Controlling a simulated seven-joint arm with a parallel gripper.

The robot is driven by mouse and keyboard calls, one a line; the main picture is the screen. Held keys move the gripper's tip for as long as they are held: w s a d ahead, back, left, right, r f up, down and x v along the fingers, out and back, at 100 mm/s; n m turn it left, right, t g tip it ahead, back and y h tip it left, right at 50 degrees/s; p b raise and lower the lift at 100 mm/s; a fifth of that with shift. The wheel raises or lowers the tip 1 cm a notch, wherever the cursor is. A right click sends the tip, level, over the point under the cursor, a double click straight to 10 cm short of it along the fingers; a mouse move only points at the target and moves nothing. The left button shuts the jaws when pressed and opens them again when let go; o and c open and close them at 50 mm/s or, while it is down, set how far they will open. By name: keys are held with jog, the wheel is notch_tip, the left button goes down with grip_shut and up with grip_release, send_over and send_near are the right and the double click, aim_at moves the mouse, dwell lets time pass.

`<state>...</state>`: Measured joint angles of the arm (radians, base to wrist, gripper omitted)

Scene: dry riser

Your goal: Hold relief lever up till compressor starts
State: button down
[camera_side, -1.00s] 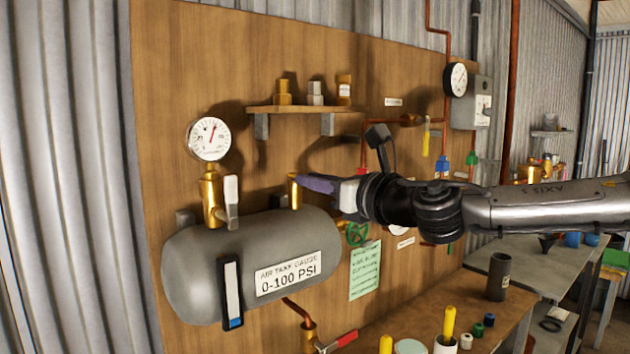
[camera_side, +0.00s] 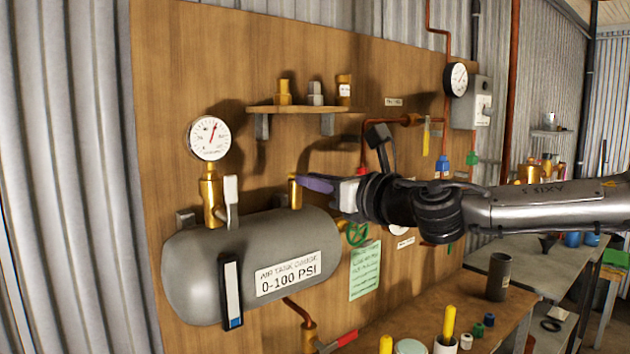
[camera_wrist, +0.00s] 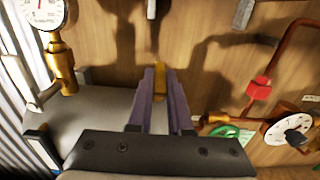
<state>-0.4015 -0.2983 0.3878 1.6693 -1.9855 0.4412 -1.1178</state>
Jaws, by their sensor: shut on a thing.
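The grey air tank (camera_side: 200,265) is mounted on the wooden board. A brass relief valve (camera_side: 295,193) stands upright on its top right. My gripper (camera_side: 308,183), with purple fingers, reaches in from the right to the valve's top. In the wrist view the fingers (camera_wrist: 159,72) are closed around a small brass piece (camera_wrist: 155,68), which appears to be the relief lever. The fingers hide most of it, so its tilt is unclear. The round tank gauge (camera_side: 209,138) stands on a brass stem at the left, its needle pointing nearly straight up.
A grey-handled valve (camera_side: 231,190) sits beside the gauge stem. A shelf (camera_side: 310,108) with brass fittings is above. A green handwheel (camera_side: 357,233) and red-capped copper pipe (camera_wrist: 259,88) lie to the right. A bench (camera_side: 410,325) with small parts is below.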

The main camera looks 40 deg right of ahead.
dwell(0.5)
jog(key=shift+w+d+r+g, duration=0.1)
jog(key=shift+r+g, duration=0.15)
jog(key=shift+g, duration=0.25)
jog(key=shift+r, duration=0.1)
jog(key=shift+w+d+r+g, duration=0.1)
jog(key=shift+w+r+g, duration=0.15)
jog(key=shift+r+g, duration=0.55)
jog(key=shift+w+r+g, duration=0.15)
jog(key=shift+r+g, duration=0.05)
jog(key=shift+g, duration=0.45)
jog(key=shift+w+r+g, duration=0.1)
jog(key=shift+r+g, duration=0.1)
jog(key=shift+g, duration=0.75)
jog(key=shift+s, duration=0.1)
jog(key=shift+r, duration=0.25)
grip_release()
jog(key=shift+a+f, duration=0.2)
